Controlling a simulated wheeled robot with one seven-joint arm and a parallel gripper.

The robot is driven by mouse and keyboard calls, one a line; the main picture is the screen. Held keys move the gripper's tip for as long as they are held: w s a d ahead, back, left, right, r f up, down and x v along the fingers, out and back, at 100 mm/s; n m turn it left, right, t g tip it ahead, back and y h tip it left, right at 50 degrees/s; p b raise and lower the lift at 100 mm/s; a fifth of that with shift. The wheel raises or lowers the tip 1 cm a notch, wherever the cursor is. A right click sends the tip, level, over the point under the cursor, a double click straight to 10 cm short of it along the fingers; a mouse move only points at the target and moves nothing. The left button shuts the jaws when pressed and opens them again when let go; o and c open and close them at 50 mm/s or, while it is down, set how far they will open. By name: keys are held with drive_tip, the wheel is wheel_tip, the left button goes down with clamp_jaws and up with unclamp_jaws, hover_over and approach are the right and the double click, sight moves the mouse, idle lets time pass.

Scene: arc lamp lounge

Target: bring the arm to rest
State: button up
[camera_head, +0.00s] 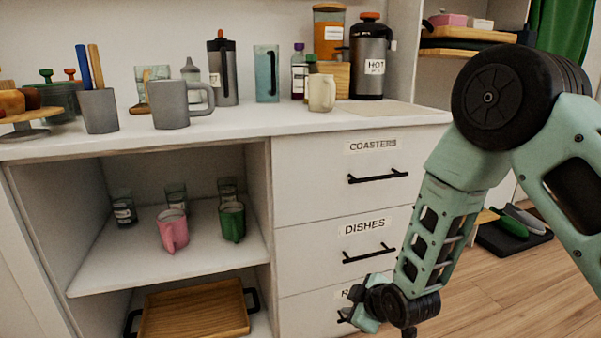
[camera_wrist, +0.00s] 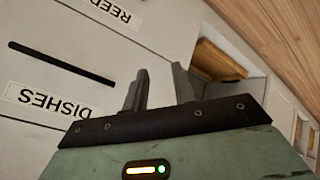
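My gripper shows in the wrist view (camera_wrist: 160,88) with its two dark fingers apart and nothing between them. In the head view my green arm hangs down on the right, and its wrist end is low in front of the drawers, beside the lowest drawer's handle. The gripper's fingertips cannot be made out in the head view. The drawer unit (camera_head: 300,200) has drawers labelled COASTERS and DISHES, both shut.
The counter (camera_head: 240,125) holds a grey mug (camera_head: 172,104), a cream mug (camera_head: 321,92), a HOT dispenser (camera_head: 370,62) and several bottles. The open shelf holds a pink mug (camera_head: 172,230) and a green mug (camera_head: 232,222). A wooden tray (camera_head: 194,308) lies below.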

drive_tip(key=s+a+r+m+g+p, duration=0.2)
drive_tip(key=s+a+r+m+g, duration=0.15)
drive_tip(key=s+r, duration=0.95)
drive_tip(key=s+d+r+m+g+h+p, duration=0.1)
drive_tip(key=s+d+r+g+h, duration=0.15)
drive_tip(key=s+r, duration=0.5)
drive_tip(key=s+d+r+m+g+h+p, duration=0.1)
drive_tip(key=s+d+r+g+p, duration=0.2)
drive_tip(key=s, duration=0.7)
wheel_tip(320, 180, up, 37)
drive_tip(key=p, duration=3.5)
drive_tip(key=shift+t, duration=0.4)
